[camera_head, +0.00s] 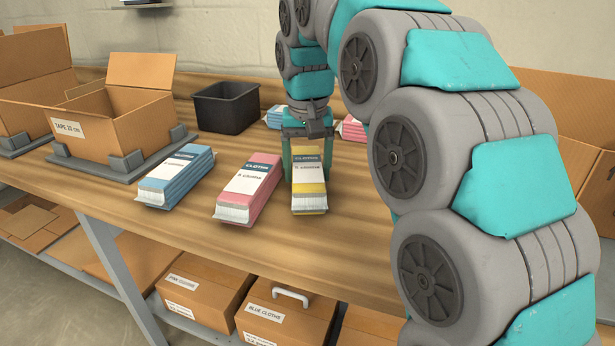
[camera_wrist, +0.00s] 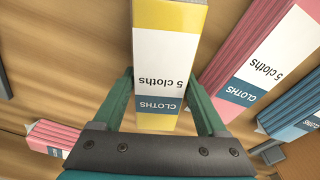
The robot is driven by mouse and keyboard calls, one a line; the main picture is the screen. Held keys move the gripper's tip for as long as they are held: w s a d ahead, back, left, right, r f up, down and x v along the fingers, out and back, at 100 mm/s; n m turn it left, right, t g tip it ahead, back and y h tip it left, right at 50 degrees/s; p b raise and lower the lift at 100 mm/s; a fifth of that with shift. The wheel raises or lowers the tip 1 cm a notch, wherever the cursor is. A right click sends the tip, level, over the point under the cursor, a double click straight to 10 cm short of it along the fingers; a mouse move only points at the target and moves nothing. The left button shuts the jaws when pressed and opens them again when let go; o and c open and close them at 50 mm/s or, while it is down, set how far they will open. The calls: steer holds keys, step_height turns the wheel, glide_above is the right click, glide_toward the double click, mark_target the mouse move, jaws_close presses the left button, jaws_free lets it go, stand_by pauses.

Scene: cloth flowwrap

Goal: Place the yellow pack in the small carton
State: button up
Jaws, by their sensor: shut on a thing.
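The yellow pack (camera_head: 309,190) of cloths lies label up at the table's front middle, right of a pink pack. My gripper (camera_head: 306,160) points down over its far end, shut on it with one green finger at each side. In the wrist view the yellow pack (camera_wrist: 165,60) sits between the two fingers (camera_wrist: 162,100). I cannot tell whether it is still touching the table. The small open carton (camera_head: 129,128), marked "TAPE 20 cm", stands at the left in a grey holder, its back flap upright; its inside is mostly hidden.
A pink pack (camera_head: 248,188) and a blue pack (camera_head: 176,177) lie left of the yellow one. A black bin (camera_head: 226,107) stands behind them. Another pink pack (camera_head: 352,129) lies partly hidden behind my arm. A larger carton (camera_head: 32,75) is at the far left.

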steer(key=c, duration=0.7)
steer(key=shift+r, duration=0.15)
